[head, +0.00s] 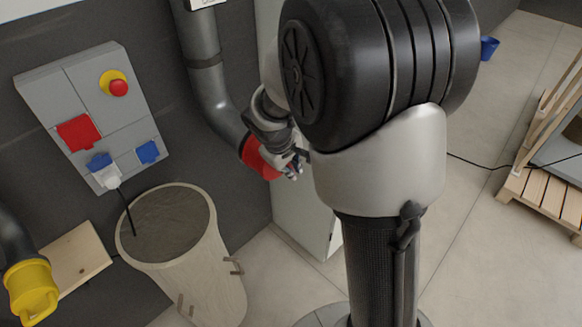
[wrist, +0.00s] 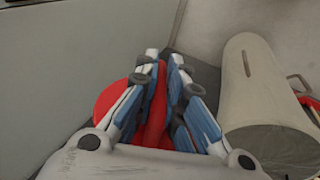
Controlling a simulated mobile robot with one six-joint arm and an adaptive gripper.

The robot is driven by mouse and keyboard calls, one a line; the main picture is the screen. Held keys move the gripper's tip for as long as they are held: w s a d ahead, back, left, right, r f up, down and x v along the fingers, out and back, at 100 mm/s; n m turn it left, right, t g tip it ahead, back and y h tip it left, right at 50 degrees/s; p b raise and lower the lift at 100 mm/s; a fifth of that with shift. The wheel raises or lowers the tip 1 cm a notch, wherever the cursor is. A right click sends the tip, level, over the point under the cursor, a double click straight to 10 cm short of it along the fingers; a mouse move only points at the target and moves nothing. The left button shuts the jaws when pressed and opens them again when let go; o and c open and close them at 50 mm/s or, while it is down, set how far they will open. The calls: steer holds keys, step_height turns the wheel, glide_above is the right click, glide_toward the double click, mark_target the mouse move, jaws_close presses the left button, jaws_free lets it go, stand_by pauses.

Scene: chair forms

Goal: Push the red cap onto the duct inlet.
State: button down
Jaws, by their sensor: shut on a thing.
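The red cap (head: 257,158) is at the lower end of the dark grey duct (head: 213,88) that bends down along the wall. The cap and the duct mouth look in line and close together, but I cannot tell whether the cap is seated. My gripper (head: 291,166) is at the cap's right side, partly hidden by my arm. In the wrist view my gripper (wrist: 164,62) is shut on the raised red grip of the cap (wrist: 112,98), with a blue-padded finger on each side. The duct mouth is hidden behind the cap there.
A beige bin (head: 213,285) stands below the duct and shows right of my gripper in the wrist view (wrist: 248,85). A pale cabinet (head: 300,215) is close behind my gripper. A socket panel (head: 92,110) and a yellow-capped duct (head: 32,292) are at left.

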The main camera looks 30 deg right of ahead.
steer(key=shift+w+a+r, duration=0.1)
steer(key=shift+w+a, duration=0.1)
steer(key=shift+w, duration=0.45)
stand_by(0.3)
steer(key=c, duration=1.6)
jaws_free()
steer(key=shift+s, duration=0.1)
steer(key=v, duration=1.2)
steer(key=s+a+r+m+t+y, duration=0.1)
steer(key=s+a+m, duration=0.1)
steer(key=s, duration=0.9)
steer(key=s+a+r+m+y, duration=0.1)
steer(key=s+a, duration=0.3)
steer(key=s, duration=0.8)
steer(key=shift+a+r+m+t+y, duration=0.25)
steer(key=shift+m+t+y, duration=0.15)
steer(key=shift+m+y, duration=0.25)
